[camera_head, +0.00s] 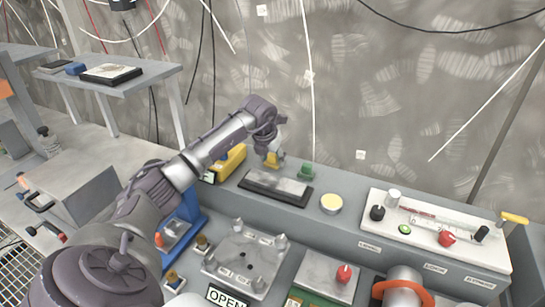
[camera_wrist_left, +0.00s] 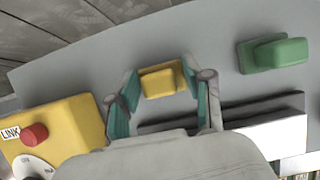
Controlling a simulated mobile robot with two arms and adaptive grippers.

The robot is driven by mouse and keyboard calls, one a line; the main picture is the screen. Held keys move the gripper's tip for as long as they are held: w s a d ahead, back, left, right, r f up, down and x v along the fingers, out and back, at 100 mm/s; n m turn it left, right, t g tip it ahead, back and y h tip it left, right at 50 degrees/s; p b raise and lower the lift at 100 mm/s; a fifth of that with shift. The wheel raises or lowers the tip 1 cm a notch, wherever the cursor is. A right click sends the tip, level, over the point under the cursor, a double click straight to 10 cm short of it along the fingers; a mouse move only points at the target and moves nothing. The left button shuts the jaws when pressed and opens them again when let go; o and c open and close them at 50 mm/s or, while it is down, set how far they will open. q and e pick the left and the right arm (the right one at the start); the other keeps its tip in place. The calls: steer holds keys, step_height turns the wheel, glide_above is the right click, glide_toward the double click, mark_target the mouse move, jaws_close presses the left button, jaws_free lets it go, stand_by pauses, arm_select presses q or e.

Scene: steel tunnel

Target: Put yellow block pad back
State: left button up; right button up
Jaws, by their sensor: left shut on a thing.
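The yellow block pad (camera_head: 274,159) is a small yellow block near the back edge of the grey shelf. My left gripper (camera_head: 270,148) reaches down over it from the left. In the left wrist view, the yellow block pad (camera_wrist_left: 162,80) sits between the teal-lined fingers of my left gripper (camera_wrist_left: 160,90), which is shut on it. I cannot tell whether the block touches the shelf. My right gripper is not seen.
A green block (camera_head: 304,171) stands just right of the yellow one. A dark-framed slab (camera_head: 276,187) lies in front. A yellow box (camera_head: 228,162) with a red button (camera_wrist_left: 34,135) stands left. A round yellow-topped disc (camera_head: 331,203) and a white tray (camera_head: 470,256) are right.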

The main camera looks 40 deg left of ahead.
arm_select(q)
steer(key=shift+f, duration=0.1)
steer(key=o, duration=1.1)
steer(key=shift+r, duration=0.25)
steer(key=b+v, duration=0.1)
steer(key=v, duration=1.1)
steer(key=shift+f, duration=0.15)
